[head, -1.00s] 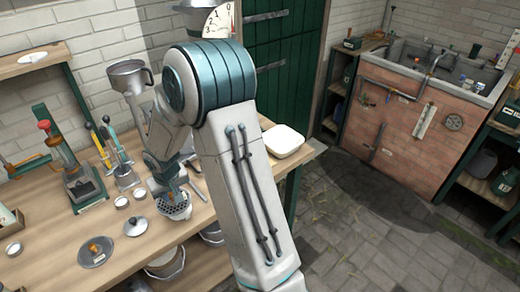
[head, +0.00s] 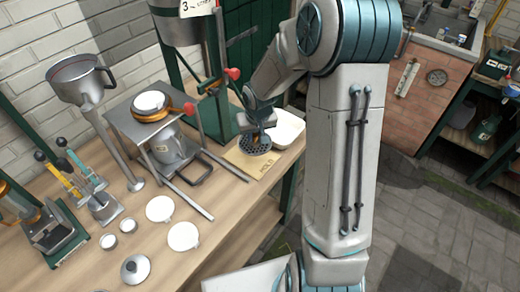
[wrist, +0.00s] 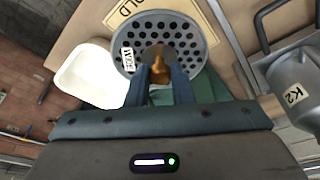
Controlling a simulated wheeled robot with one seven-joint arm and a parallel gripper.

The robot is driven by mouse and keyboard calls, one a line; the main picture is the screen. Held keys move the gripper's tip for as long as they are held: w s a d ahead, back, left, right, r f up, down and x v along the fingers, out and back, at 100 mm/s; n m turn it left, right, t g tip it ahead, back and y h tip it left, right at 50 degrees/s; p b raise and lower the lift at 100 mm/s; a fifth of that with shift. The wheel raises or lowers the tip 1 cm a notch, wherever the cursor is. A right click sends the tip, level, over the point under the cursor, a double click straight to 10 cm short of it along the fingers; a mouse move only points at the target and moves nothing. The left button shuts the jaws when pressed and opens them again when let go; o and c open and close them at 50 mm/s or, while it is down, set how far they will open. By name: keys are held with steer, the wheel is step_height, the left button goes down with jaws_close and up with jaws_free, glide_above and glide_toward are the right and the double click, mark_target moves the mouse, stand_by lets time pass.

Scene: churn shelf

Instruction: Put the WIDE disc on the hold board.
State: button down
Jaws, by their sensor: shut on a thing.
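The WIDE disc is a grey plate full of round holes with an orange-brown knob. It shows in the head view (head: 255,144) and in the wrist view (wrist: 195,45), where its WIDE label is readable. My gripper (wrist: 159,76) is shut on the knob; it also shows in the head view (head: 261,118). The hold board is a tan board marked HOLD, in the head view (head: 262,186) and in the wrist view (wrist: 122,14). The disc overlaps the board's far part in view. I cannot tell whether it touches the board.
A white tray (head: 288,130) stands close beside the disc. A metal stand (head: 140,125) with a pot beneath is to the left, and a green post with red knobs (head: 222,110) is behind. White discs (head: 183,236) and a lidded disc (head: 135,268) lie nearer.

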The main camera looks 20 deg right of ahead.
mark_target(249, 148)
steer(key=s+d+r+b, duration=0.2)
steer(key=s+d+b, duration=0.15)
steer(key=d, duration=0.45)
steer(key=w+a+f, duration=0.2)
steer(key=a, duration=0.1)
steer(key=w+a+f, duration=0.2)
steer(key=a, duration=0.1)
steer(key=w+a+f, duration=0.2)
steer(key=a+f, duration=0.1)
steer(key=shift+w+a, duration=0.25)
steer(key=shift+w, duration=0.05)
steer(key=shift+f, duration=2.05)
steer(key=shift+f, duration=0.2)
steer(key=c, duration=1.3)
jaws_free()
